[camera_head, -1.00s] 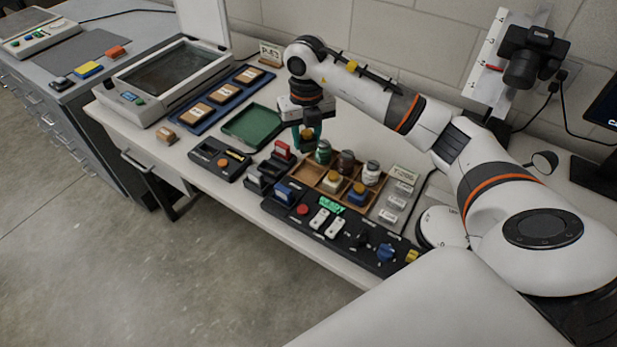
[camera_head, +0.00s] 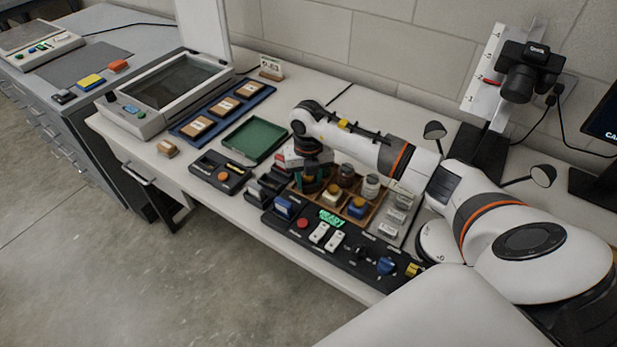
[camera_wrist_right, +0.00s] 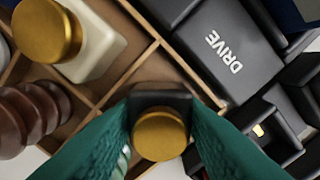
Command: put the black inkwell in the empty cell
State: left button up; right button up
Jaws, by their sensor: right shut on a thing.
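My right gripper (camera_head: 308,182) has teal fingers, shut on the black inkwell (camera_wrist_right: 160,132) with its gold cap. In the right wrist view the inkwell sits between the fingertips, over or in the left part of the wooden tray (camera_wrist_right: 197,78). A bare cell floor (camera_wrist_right: 150,76) shows just beyond it. I cannot tell whether the inkwell touches the tray. A pale inkwell with a gold cap (camera_wrist_right: 80,40) and a ribbed brown bottle (camera_wrist_right: 25,118) stand in other cells. The green bottle is mostly hidden by my gripper. My left gripper is out of view.
A black block marked DRIVE (camera_wrist_right: 222,50) stands beside the tray. A white jar (camera_head: 371,186) is at the tray's back right. A control panel (camera_head: 345,245) lies in front. A green tray (camera_head: 255,138) and a blue tray with labelled blocks (camera_head: 222,112) lie to the left.

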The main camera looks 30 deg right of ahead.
jog(key=o, duration=0.8)
jog(key=shift+f, duration=0.1)
jog(key=shift+c, duration=0.2)
jog(key=shift+r, duration=0.3)
notch_tip(320, 180, up, 12)
jog(key=b, duration=0.1)
jog(key=shift+s+f, duration=0.1)
jog(key=shift+f, duration=0.15)
